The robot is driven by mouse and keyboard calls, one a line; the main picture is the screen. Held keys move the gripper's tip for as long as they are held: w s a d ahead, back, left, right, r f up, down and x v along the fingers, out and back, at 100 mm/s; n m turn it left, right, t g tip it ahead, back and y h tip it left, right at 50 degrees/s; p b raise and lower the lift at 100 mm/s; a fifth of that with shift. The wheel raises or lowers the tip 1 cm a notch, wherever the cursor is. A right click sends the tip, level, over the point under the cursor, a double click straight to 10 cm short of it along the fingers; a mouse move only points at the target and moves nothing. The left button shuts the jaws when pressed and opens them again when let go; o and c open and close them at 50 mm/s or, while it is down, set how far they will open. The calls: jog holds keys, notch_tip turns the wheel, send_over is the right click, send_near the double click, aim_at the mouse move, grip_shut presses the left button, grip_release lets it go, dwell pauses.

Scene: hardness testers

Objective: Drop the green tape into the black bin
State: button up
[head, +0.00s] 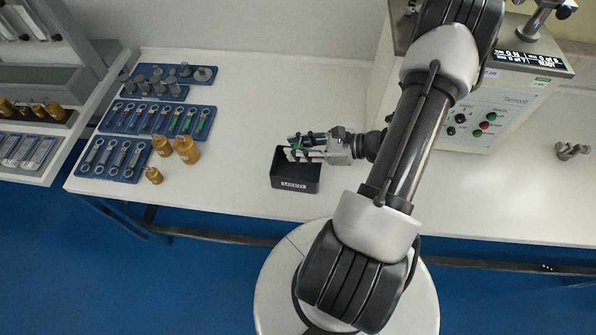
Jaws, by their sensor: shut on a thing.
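The black bin (296,184), a small open box with a white label on its front, stands on the white bench. My gripper (293,148) reaches in from the right, pointing left, with its fingers over the back part of the bin. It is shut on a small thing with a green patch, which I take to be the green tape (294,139). The fingers hide most of the tape, so its full shape does not show. The fingers and arm also cover part of the bin's opening. I cannot tell the exact height above the rim.
Blue trays (110,178) with ring-ended metal parts stand to the left, some parts with green marks. Several brass weights (187,149) stand beside them. A tester with a control panel (479,119) is at the right. The bench between weights and bin is clear.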

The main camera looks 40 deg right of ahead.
jog(key=o, duration=1.2)
jog(key=v, duration=1.2)
